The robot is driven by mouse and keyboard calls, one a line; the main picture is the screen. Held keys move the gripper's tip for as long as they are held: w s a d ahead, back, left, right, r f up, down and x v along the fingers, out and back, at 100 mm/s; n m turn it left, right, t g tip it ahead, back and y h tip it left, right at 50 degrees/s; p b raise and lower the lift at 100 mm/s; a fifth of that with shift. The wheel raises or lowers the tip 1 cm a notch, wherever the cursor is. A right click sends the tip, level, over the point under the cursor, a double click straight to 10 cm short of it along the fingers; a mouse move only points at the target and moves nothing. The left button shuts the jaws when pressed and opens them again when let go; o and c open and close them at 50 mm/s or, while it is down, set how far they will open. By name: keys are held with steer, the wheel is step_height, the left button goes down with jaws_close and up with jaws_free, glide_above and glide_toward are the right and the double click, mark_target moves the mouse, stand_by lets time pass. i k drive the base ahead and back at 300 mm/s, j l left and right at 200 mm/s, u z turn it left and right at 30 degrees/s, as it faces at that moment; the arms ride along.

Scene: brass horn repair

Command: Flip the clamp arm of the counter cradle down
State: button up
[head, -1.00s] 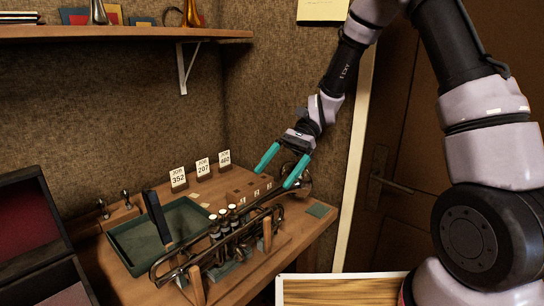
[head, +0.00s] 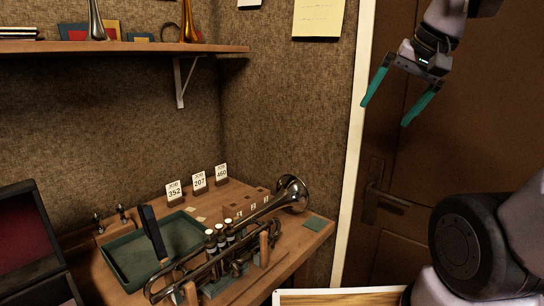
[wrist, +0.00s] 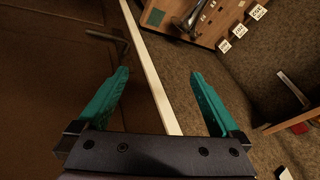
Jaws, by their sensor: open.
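A brass trumpet (head: 292,192) lies in a cradle with wooden posts (head: 264,247) on the wooden counter (head: 318,238). A dark flat bar (head: 153,234), which looks like the clamp arm, stands nearly upright at the cradle's left part. Its hinge is hard to make out behind the trumpet tubing. My gripper (head: 385,113) is open and empty, high in front of the door, up and right of the cradle and well apart from it. In the wrist view my gripper (wrist: 158,73) has nothing between its teal fingers, and the trumpet (wrist: 190,20) shows only partly at the top edge.
A green tray (head: 122,275) sits behind the cradle. Job cards (head: 199,181) stand along the back of the counter. A shelf (head: 120,47) hangs above on the left. An open dark case (head: 30,240) is at left. The door handle (head: 388,198) juts out below my gripper.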

mark_target(145, 212)
steer(key=i+u, duration=0.1)
steer(key=u, duration=1)
